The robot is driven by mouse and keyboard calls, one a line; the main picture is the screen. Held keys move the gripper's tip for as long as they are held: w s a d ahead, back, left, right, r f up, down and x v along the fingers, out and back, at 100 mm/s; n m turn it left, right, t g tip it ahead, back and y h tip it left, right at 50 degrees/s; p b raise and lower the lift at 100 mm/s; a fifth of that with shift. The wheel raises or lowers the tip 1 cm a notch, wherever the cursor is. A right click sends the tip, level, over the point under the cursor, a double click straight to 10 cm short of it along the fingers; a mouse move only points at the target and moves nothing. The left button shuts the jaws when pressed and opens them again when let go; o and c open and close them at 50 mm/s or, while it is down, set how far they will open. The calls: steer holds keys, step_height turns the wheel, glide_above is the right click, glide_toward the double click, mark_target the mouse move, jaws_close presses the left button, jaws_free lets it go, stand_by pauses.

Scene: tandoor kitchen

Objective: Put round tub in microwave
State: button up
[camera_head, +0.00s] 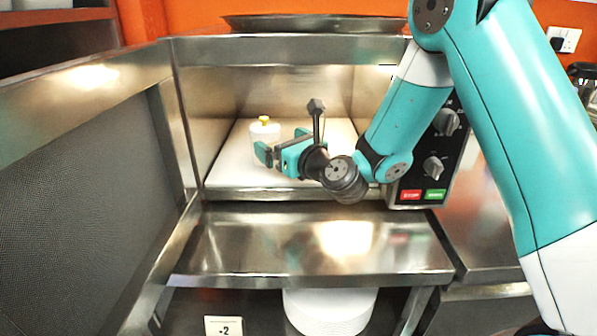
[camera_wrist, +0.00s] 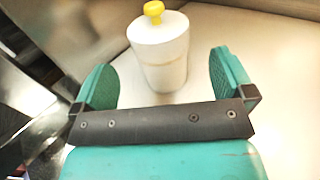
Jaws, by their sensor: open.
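The round tub (camera_head: 262,146) is white with a yellow knob on top. It stands upright on the pale floor inside the open microwave (camera_head: 290,50), left of the middle. In the wrist view the tub (camera_wrist: 160,55) stands just beyond and between the two green fingers. My gripper (camera_head: 268,152) reaches into the microwave's mouth in front of the tub. In the wrist view my gripper (camera_wrist: 165,80) is open, with clear space between each finger and the tub. The tub's lower front is partly hidden by my gripper in the head view.
The microwave door (camera_head: 95,170) is swung open on the left. Control knobs and red and green buttons (camera_head: 424,195) are on the right front panel. A steel shelf (camera_head: 310,245) lies below, with a white round container (camera_head: 330,308) under it. A tray (camera_head: 310,22) rests on top.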

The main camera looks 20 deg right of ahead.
steer(key=b+v, duration=0.3)
steer(key=v, duration=0.1)
steer(key=shift+s+f, duration=0.1)
steer(key=shift+f, duration=0.15)
steer(key=shift+s+d+r+b, duration=0.2)
steer(key=shift+s+b, duration=0.1)
steer(key=shift+s, duration=0.3)
steer(key=s+a+n+g+y, duration=0.2)
steer(key=s+a+n+g, duration=0.4)
steer(key=n, duration=0.5)
steer(key=s+a+n+g+y, duration=0.2)
steer(key=s+a+n+g, duration=0.2)
steer(key=s+n, duration=0.5)
steer(key=s+d+f+n+g+h, duration=0.1)
steer(key=s+d+n+g+h, duration=0.2)
steer(key=s+n, duration=0.4)
steer(key=s+d+f+n+g+h, duration=0.1)
steer(key=s+d+n+g+h, duration=0.2)
steer(key=s+n, duration=0.4)
steer(key=d+n, duration=0.1)
steer(key=n, duration=0.3)
steer(key=shift+n+g, duration=0.4)
steer(key=shift+s+f, duration=0.1)
